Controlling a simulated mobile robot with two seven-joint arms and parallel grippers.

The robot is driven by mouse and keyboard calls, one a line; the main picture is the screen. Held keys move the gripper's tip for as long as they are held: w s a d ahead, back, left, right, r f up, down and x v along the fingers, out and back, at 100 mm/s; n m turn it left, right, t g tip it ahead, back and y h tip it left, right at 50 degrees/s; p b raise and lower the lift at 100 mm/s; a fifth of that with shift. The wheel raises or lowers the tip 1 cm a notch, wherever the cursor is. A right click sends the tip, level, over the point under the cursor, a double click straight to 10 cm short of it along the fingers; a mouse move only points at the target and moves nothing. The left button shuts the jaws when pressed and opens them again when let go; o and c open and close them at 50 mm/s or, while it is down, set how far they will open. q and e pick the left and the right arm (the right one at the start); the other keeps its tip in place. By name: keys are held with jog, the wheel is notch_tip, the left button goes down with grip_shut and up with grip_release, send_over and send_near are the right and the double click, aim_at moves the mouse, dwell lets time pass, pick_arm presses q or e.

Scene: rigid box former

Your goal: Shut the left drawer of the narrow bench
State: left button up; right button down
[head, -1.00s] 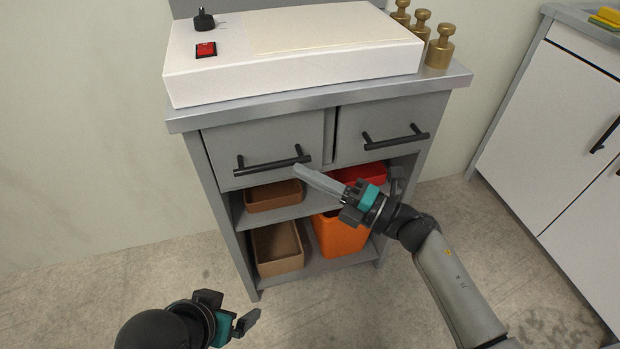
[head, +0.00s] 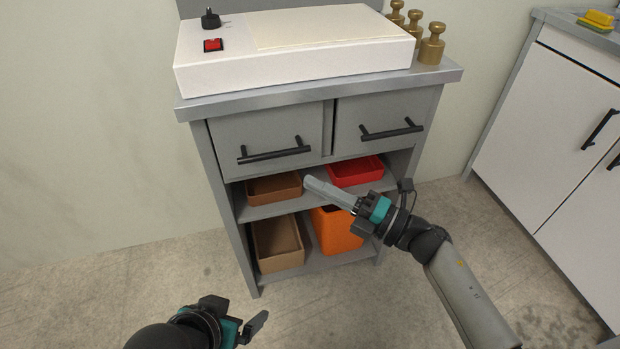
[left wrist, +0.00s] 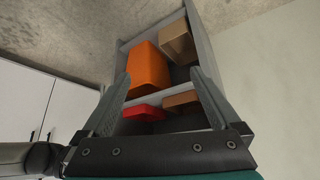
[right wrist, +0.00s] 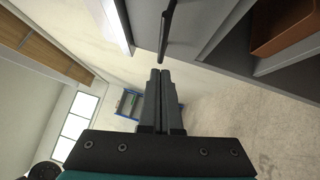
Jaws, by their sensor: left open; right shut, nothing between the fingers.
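The narrow bench (head: 216,190) stands ahead with two grey drawers side by side under its top. The left drawer (head: 262,128) has a black bar handle (head: 275,155) and looks nearly flush; I cannot tell whether a small gap stays. The right drawer (head: 375,112) looks shut. My right gripper (head: 308,183) is shut and empty, its tips just below and right of the left handle, seemingly apart from it. Its fingers also show in the right wrist view (right wrist: 160,75), near a dark bar. My left gripper (head: 262,325) is open and empty, low in front of the bench.
Brown bins (head: 272,190), a red bin (head: 355,172) and an orange bin (head: 338,232) sit on the shelves below. A white box with a red switch (head: 213,45) and brass weights (head: 432,45) stand on top. A white cabinet (head: 545,120) is at the right.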

pick_arm(q)
jog(key=shift+s+a+f+g+y+p, duration=0.25)
jog(key=shift+a+g+p, duration=0.15)
jog(key=shift+a+g, duration=0.1)
jog(key=shift+s+a+f+g+y+p, duration=0.15)
jog(key=shift+s+a+f+g+p, duration=0.1)
jog(key=shift+a+g+p, duration=0.2)
pick_arm(e)
jog(key=v, duration=0.8)
jog(key=shift+w+d, duration=0.15)
jog(key=shift+d, duration=0.3)
jog(key=shift+f, duration=0.1)
